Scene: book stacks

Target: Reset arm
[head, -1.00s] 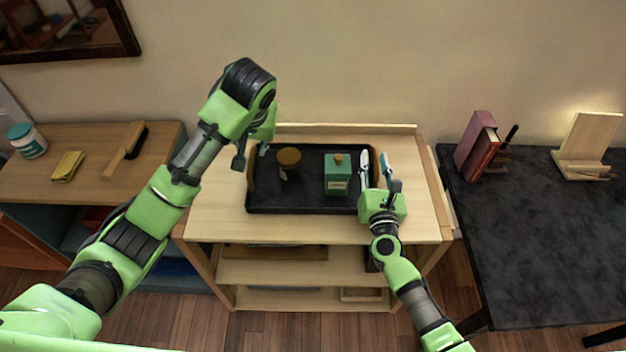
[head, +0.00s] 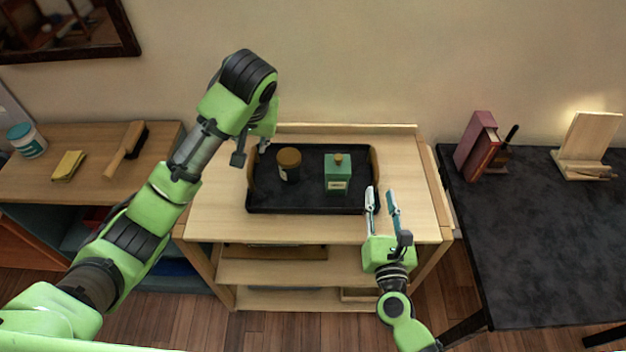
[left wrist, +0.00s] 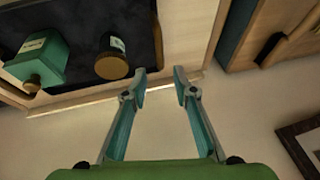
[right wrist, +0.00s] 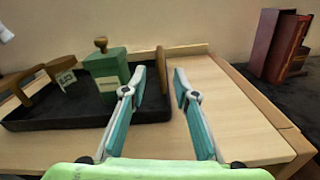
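My left gripper (head: 258,147) is over the left end of the black tray (head: 300,205) in the head view, partly hidden by its own arm. In the left wrist view its fingers (left wrist: 160,80) are apart with nothing between them. My right gripper (head: 382,192) is at the tray's front right corner. Its fingers (right wrist: 160,80) are apart and empty in the right wrist view. On the tray stand a dark jar with a brown lid (head: 289,165) and a green square bottle with a gold stopper (head: 338,175). Neither gripper touches them.
The tray lies on a light wooden shelf unit (head: 225,215). A dark table (head: 540,240) at the right holds red books (head: 476,146) and a wooden stand (head: 588,148).

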